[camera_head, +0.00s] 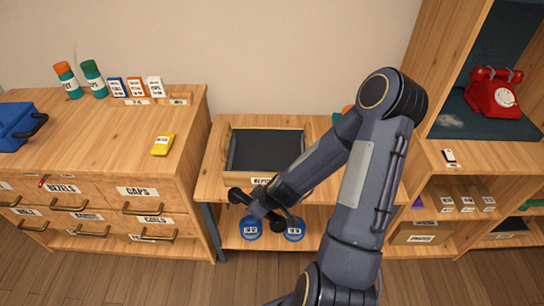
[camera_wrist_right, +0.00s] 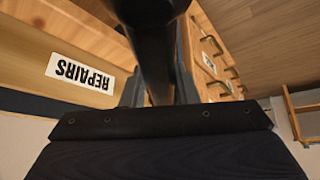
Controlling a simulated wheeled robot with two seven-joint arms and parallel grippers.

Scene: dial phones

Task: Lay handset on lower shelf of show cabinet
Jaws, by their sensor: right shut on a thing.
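My right gripper (camera_head: 262,207) is shut on a black handset (camera_head: 238,195), held in front of the REPAIRS tray at the middle bench. In the right wrist view the handset (camera_wrist_right: 150,35) is a dark bar between the two fingers of the gripper (camera_wrist_right: 159,92). The gripper and forearm hide part of it in the head view. A tall wooden cabinet (camera_head: 478,155) at the right, apparently the show cabinet, has a dark teal lined shelf with a red dial phone (camera_head: 493,95) on it. Its lower part is partly cut off by the frame. My left gripper is out of view.
The REPAIRS tray (camera_head: 225,150) stands on the bench, with blue round tins (camera_head: 250,230) on the shelf below. A drawer cabinet (camera_head: 110,130) with bottles and boxes stands left. Small cartons (camera_head: 440,200) fill a low shelf right of my arm.

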